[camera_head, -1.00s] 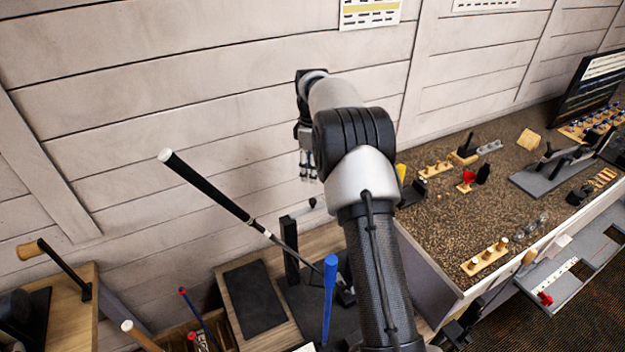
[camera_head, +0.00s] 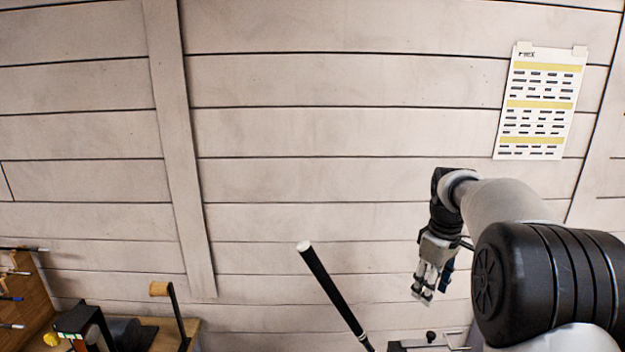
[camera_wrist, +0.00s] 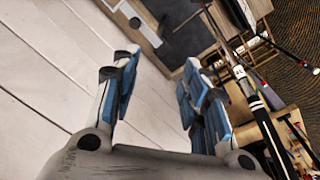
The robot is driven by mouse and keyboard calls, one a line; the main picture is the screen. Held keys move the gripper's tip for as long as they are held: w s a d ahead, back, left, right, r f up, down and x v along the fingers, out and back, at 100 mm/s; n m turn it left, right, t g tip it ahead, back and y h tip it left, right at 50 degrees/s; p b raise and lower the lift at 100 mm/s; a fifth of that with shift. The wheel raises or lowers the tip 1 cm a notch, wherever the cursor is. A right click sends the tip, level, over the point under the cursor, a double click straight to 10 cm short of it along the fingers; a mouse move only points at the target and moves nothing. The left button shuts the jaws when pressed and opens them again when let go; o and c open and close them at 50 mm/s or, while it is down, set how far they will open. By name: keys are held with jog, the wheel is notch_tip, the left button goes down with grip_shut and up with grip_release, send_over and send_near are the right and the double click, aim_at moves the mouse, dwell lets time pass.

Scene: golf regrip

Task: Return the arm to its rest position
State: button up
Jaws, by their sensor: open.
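My gripper (camera_head: 424,294) hangs from my bent arm at the right of the head view, in front of the plank wall, with its fingers pointing down. In the wrist view my gripper (camera_wrist: 158,85) shows its blue-padded fingers spread apart with nothing between them. A golf club with a black grip and white cap (camera_head: 333,290) stands tilted to the left of my gripper, apart from it. The club's shaft also shows at the right of the wrist view (camera_wrist: 257,110), beside the fingers. The club's lower end is out of the head view.
The pale plank wall (camera_head: 300,160) is behind my arm. A printed sheet (camera_head: 542,100) hangs on it at the upper right. A wooden-handled tool (camera_head: 172,305) stands on a bench at the lower left. Dark and wooden surfaces (camera_wrist: 190,35) lie below my gripper.

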jog(key=s+a+r+m+t+b, duration=0.1)
jog(key=s+a+r+m+b, duration=0.1)
jog(key=s+a, duration=0.45)
jog(key=s+a+r+m+t+b, duration=0.1)
jog(key=s+a+r+m+b, duration=0.15)
jog(key=s, duration=0.75)
jog(key=s+a+f+m+b, duration=0.1)
jog(key=s+a+f, duration=0.1)
jog(key=s+f, duration=0.3)
jog(key=s+a+f+m+t+b, duration=0.1)
jog(key=s+f, duration=0.4)
jog(key=s, duration=0.7)
jog(key=shift+s+a+m+t+b, duration=0.3)
jog(key=shift+a+m+b, duration=0.05)
jog(key=shift+a+b, duration=0.45)
